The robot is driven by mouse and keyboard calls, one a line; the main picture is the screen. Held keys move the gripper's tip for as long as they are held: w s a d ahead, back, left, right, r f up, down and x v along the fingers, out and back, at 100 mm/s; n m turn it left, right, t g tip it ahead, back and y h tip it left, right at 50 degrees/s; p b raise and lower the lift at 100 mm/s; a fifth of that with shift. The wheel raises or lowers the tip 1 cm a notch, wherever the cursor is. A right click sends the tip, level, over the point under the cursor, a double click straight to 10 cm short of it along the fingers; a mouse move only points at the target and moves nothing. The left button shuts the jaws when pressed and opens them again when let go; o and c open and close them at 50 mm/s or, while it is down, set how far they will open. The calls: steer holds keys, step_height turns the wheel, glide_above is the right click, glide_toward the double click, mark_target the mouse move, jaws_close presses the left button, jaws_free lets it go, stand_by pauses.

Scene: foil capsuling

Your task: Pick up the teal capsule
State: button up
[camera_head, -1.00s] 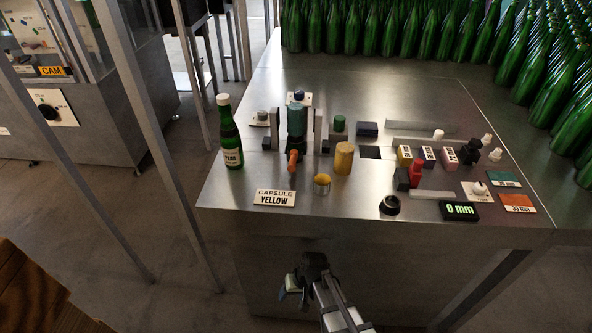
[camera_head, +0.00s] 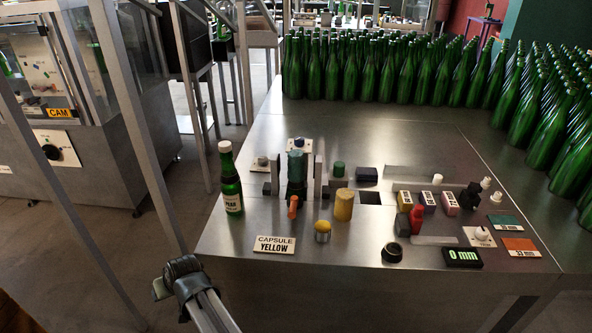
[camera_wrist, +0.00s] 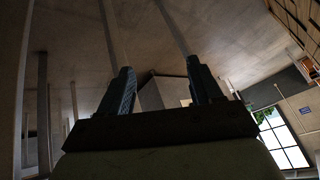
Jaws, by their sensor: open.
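A teal cylinder (camera_head: 297,166), which looks like the teal capsule, stands upright in a dark fixture between two grey uprights on the steel table. An orange handle (camera_head: 293,207) sticks out at the fixture's front. My gripper (camera_head: 160,288) is low at the left, in front of the table and well away from the capsule; its fingers are hard to make out there. In the wrist view my gripper (camera_wrist: 160,82) is open, with two dark fingers apart and nothing between them. The capsule does not show in the wrist view.
A green bottle (camera_head: 230,180) stands at the table's left edge. A "0 mm" display (camera_head: 462,257) is front right. Many green bottles (camera_head: 400,75) fill the back.

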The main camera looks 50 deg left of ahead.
steer(key=w+a+r+n+t+y, duration=0.1)
steer(key=w+a+r+t, duration=0.15)
steer(key=r, duration=1.05)
steer(key=w+a+r+t+y, duration=0.15)
steer(key=w+a+r, duration=0.25)
steer(key=r, duration=0.8)
step_height(320, 180, up, 17)
steer(key=m+t+h, duration=0.3)
steer(key=m, duration=0.2)
glide_above(297, 155)
steer(key=s+a, duration=0.2)
steer(key=s, duration=0.1)
steer(key=w+d+f+g+h, duration=0.1)
steer(key=d+f+g+h, duration=0.15)
steer(key=d, duration=0.35)
steer(key=shift+m+y, duration=0.3)
steer(key=shift+y, duration=0.1)
steer(key=x, duration=1.3)
steer(key=shift+w+a+f, duration=0.2)
